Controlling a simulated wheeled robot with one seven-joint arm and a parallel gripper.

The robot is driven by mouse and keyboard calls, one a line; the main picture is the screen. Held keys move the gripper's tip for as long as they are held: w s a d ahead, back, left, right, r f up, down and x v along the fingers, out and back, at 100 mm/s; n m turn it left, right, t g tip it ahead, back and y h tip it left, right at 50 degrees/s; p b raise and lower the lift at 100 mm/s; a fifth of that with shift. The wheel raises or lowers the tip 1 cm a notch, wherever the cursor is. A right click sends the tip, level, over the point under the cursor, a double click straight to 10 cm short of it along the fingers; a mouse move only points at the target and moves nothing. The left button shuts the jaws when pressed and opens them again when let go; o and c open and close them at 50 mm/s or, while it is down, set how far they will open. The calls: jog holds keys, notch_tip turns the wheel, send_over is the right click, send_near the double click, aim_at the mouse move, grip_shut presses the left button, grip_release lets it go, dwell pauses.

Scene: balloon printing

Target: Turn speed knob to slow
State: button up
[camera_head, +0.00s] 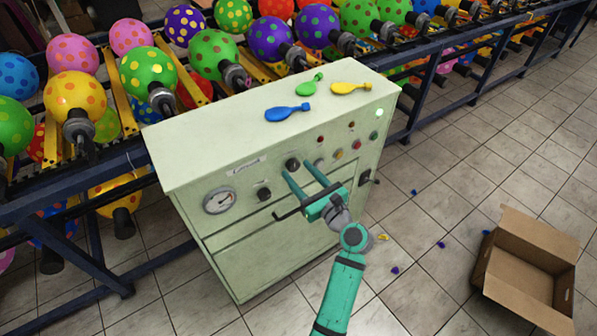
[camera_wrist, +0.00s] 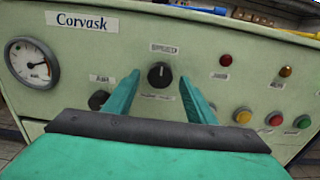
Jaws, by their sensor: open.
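A black round knob (camera_wrist: 159,75) with a pale pointer mark sits on the pale green cabinet front (camera_head: 230,245). Labels above and below it are too small to read. The same knob (camera_head: 292,164) shows in the head view just beyond my fingertips. My gripper (camera_head: 303,170) is open and points at the panel. In the wrist view its two teal fingers (camera_wrist: 160,88) stand either side of the knob, with gaps on both sides. Whether the fingertips reach the knob's depth I cannot tell. A second black knob (camera_head: 264,194) is lower left, partly hidden by the left finger in the wrist view.
A gauge (camera_head: 220,201) is at the panel's left; red, yellow and green buttons (camera_wrist: 274,118) are at its right. Deflated balloons (camera_head: 288,112) lie on top. A balloon rack (camera_head: 190,75) stands behind; an open carton (camera_head: 525,270) is on the floor right.

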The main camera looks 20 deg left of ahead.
jog(key=shift+w+a, duration=0.3)
jog(key=shift+a, duration=0.1)
jog(key=c, duration=1.1)
jog(key=shift+o, duration=0.2)
